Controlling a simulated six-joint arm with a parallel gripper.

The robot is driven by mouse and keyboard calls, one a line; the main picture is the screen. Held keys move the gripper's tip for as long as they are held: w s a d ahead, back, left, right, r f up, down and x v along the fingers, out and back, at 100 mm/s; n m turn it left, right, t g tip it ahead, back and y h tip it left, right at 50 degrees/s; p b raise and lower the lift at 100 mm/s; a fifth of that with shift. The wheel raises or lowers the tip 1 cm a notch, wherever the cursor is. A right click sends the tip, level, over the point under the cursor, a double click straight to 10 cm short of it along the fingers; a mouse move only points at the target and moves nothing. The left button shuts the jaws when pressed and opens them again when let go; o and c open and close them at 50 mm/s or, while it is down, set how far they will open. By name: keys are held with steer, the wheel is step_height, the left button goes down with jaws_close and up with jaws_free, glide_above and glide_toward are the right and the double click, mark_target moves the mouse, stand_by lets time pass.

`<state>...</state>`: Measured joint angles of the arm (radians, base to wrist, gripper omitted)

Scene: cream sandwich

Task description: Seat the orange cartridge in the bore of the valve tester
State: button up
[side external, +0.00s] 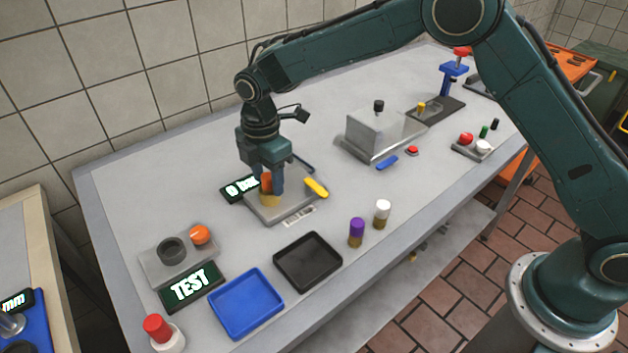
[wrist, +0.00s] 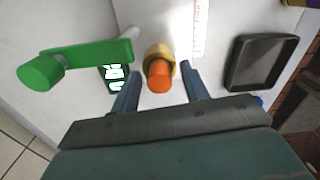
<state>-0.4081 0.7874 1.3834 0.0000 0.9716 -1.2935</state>
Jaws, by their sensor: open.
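The orange cartridge (side external: 266,182), with an orange top and brass-coloured lower part, is upright at the grey valve tester (side external: 290,207). Its orange top (wrist: 160,77) also shows in the wrist view, with brass around it. How deep it sits in the bore cannot be told, as the bore is hidden. My gripper (side external: 268,190) is lowered over the tester with its fingers on either side of the cartridge. In the wrist view the gripper (wrist: 157,80) is open, with gaps between the fingers and the cartridge. The tester's display (side external: 240,189) is lit.
A yellow lever (side external: 316,187) is at the tester's right; a green lever-like part (wrist: 80,60) shows in the wrist view. A black tray (side external: 308,262), blue tray (side external: 246,303), and purple-topped (side external: 356,232) and white-topped (side external: 382,213) cartridges stand nearer the front edge.

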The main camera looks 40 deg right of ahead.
mark_target(269, 176)
steer(key=shift+r, duration=0.15)
step_height(269, 176, up, 12)
stand_by(0.6)
stand_by(0.5)
steer(key=s+d+r+m+t, duration=0.3)
steer(key=s+d+r+m, duration=0.8)
steer(key=s+d, duration=0.4)
steer(key=s+d+f+m+t, duration=0.1)
steer(key=s+d+m, duration=0.2)
steer(key=s, duration=0.6)
steer(key=s+d+f+m+t, duration=0.1)
steer(key=s+d+m, duration=0.3)
steer(key=s, duration=0.5)
steer(key=shift+f+m+t, duration=0.3)
steer(key=shift+f+m, duration=0.4)
